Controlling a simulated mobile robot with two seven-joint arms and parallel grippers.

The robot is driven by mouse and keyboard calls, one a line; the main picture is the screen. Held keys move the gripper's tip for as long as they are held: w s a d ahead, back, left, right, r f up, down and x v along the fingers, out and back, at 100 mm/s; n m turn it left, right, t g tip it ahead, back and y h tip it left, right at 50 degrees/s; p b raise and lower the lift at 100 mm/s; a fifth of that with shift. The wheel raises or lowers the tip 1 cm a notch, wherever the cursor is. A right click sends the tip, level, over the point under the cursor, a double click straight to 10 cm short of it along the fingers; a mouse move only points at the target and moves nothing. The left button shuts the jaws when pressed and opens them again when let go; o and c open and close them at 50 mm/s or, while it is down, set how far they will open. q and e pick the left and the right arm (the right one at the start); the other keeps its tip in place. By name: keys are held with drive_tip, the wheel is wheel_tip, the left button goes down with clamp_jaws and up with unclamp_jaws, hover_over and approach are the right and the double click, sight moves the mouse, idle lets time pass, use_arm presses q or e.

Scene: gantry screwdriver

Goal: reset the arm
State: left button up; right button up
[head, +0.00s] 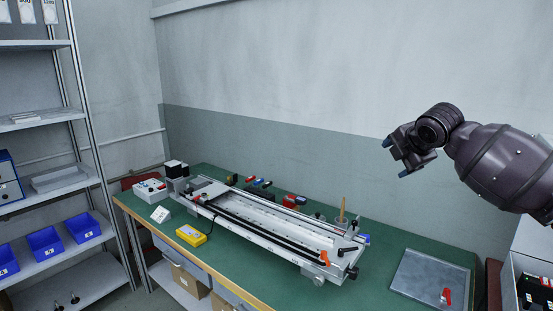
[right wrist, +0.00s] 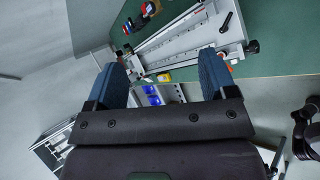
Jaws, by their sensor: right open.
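My right arm comes in from the right in the head view, and its gripper (head: 393,158) is raised above the bench, near the back wall. In the right wrist view the two blue-padded fingers of my right gripper (right wrist: 168,82) are spread apart with nothing between them. The long gantry rail unit (head: 270,222) lies on the green bench, well below and left of the gripper. It also shows beyond the fingers in the right wrist view (right wrist: 190,38). My left gripper is not in view.
The green workbench (head: 385,285) holds a yellow box (head: 191,235), a grey-white control box (head: 150,189) and a grey tray (head: 430,278) with a red item. Shelves with blue bins (head: 44,242) stand at left. The air around the raised gripper looks clear.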

drive_tip(key=s+a+f+m+t+y, duration=0.2)
drive_tip(key=s+a+f+m, duration=0.15)
drive_tip(key=f, duration=0.25)
drive_tip(key=s+a+f+m+t+y+b, duration=0.1)
drive_tip(key=s+a+f+m, duration=0.25)
drive_tip(key=f, duration=0.35)
drive_tip(key=s+a+f+m+t+y, duration=0.2)
drive_tip(key=a+f+m, duration=0.2)
drive_tip(key=f, duration=0.2)
drive_tip(key=s+d+f+m+g+h+b, duration=0.1)
drive_tip(key=s+d+f+m+h, duration=0.2)
drive_tip(key=s+f, duration=1.1)
drive_tip(key=s+d+f+m+g+h, duration=0.2)
drive_tip(key=s+d+f+m, duration=0.3)
drive_tip(key=s+f, duration=1)
drive_tip(key=s+m, duration=0.2)
drive_tip(key=s, duration=0.4)
drive_tip(key=shift+s+d+g+h+b, duration=0.2)
drive_tip(key=shift+g+h+b, duration=0.1)
drive_tip(key=shift+h+b, duration=0.1)
